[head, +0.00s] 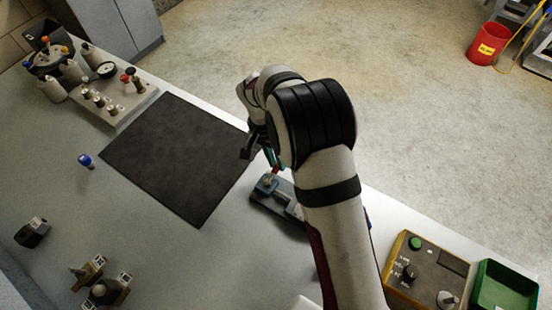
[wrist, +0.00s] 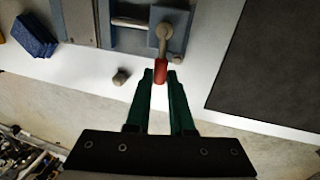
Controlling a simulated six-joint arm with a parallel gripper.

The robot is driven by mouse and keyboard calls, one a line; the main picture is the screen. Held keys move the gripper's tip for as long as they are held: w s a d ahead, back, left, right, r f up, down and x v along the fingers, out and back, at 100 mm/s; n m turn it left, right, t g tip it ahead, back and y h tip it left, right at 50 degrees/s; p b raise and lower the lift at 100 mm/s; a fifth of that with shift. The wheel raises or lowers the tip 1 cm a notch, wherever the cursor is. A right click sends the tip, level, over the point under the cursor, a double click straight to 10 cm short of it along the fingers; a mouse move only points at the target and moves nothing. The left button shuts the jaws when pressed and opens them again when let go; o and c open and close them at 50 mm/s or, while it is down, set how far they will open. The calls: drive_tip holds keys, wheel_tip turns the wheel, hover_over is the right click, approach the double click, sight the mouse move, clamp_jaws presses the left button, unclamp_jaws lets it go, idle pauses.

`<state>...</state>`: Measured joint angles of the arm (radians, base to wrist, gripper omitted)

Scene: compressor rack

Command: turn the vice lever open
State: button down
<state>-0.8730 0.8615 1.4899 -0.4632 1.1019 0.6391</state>
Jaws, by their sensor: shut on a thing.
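The vice (head: 284,205) is a blue-grey block on the bench near its front edge, partly hidden by my arm in the head view. In the wrist view the vice (wrist: 176,28) is at the top, with a metal screw rod to the left of the lever. The lever (wrist: 163,42) has a grey metal arm and a red grip (wrist: 160,71) pointing towards my gripper. My gripper (wrist: 160,76) has green fingers, shut on the red grip, one on each side. In the head view my gripper (head: 273,163) is mostly hidden behind my wrist.
A black mat (head: 175,157) lies beside the vice. A control box (head: 425,272) and a green tray (head: 503,287) stand at the lower right. A blue block (wrist: 34,35) lies near the vice, and a small grey knob-like piece (wrist: 122,76) is near the bench edge.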

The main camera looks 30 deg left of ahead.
drive_tip(key=shift+a+n, duration=0.15)
drive_tip(key=shift+n, duration=0.15)
drive_tip(key=a+n, duration=0.1)
drive_tip(key=n, duration=0.1)
drive_tip(key=s+a+n, duration=0.1)
drive_tip(key=n, duration=0.1)
drive_tip(key=shift+t, duration=0.4)
drive_tip(key=n, duration=0.2)
drive_tip(key=s+a+n, duration=0.1)
drive_tip(key=n, duration=0.1)
drive_tip(key=shift+t+y, duration=0.3)
drive_tip(key=s+n, duration=0.1)
drive_tip(key=n, duration=0.1)
drive_tip(key=s+a+n, duration=0.1)
drive_tip(key=n, duration=0.2)
drive_tip(key=shift+s+y, duration=0.1)
drive_tip(key=shift+y, duration=0.3)
drive_tip(key=shift+s+a+n+t+y, duration=0.15)
drive_tip(key=shift+s+n, duration=0.25)
drive_tip(key=shift+n, duration=0.55)
drive_tip(key=shift+s+d+n+t+y, duration=0.15)
drive_tip(key=shift+s+n+y, duration=0.2)
drive_tip(key=shift+n, duration=0.6)
drive_tip(key=shift+s, duration=0.15)
drive_tip(key=c, duration=0.8)
unclamp_jaws()
drive_tip(key=shift+a, duration=0.1)
